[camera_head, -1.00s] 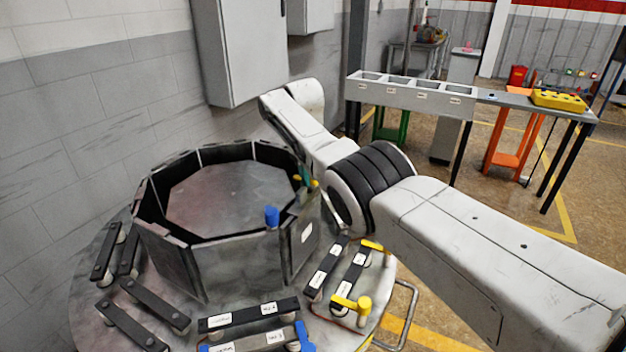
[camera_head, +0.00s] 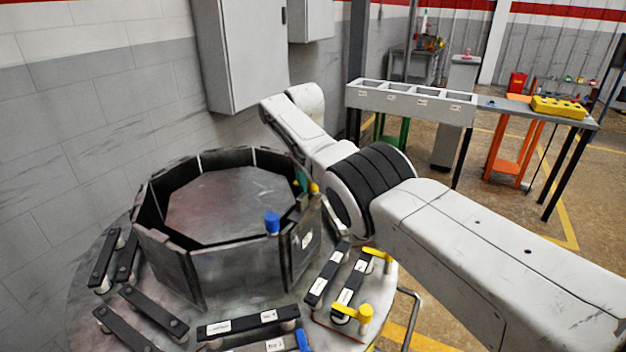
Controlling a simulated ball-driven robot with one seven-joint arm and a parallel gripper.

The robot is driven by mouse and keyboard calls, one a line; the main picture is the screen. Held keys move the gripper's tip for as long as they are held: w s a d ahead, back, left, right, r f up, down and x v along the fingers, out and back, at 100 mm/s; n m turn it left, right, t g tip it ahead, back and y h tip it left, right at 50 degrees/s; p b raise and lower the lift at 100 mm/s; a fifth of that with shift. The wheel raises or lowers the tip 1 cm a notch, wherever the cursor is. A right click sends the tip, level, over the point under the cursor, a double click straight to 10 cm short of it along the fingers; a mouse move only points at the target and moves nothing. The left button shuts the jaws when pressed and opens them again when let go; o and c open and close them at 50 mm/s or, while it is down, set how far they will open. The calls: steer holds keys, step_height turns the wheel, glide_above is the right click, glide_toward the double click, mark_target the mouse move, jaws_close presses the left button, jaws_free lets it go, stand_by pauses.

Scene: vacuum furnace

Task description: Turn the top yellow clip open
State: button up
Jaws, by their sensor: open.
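Several yellow clips show on the round furnace. One small yellow clip (camera_head: 314,187) is at the top of the octagonal shield wall, beside a green piece (camera_head: 301,178) and partly covered by my arm. Another yellow clip (camera_head: 377,254) lies at the right of the flange, and a lower yellow clip (camera_head: 353,313) stands nearer the front. A blue clip (camera_head: 272,221) is on the front of the shield wall (camera_head: 235,262). My arm reaches in from the lower right and bends behind the wall's right side.
Dark labelled bars (camera_head: 248,322) lie around the flange, with a metal handle (camera_head: 405,318) at its right. A grey wall cabinet (camera_head: 238,50) hangs behind the furnace. A table with a white bin tray (camera_head: 410,100) and a yellow block (camera_head: 560,106) stands at the back right.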

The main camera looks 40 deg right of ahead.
steer(key=shift+r, duration=0.1)
step_height(320, 180, up, 10)
steer(key=a, duration=0.1)
steer(key=shift+r, duration=0.25)
steer(key=shift+w+a, duration=0.1)
steer(key=shift+w, duration=0.05)
stand_by(0.4)
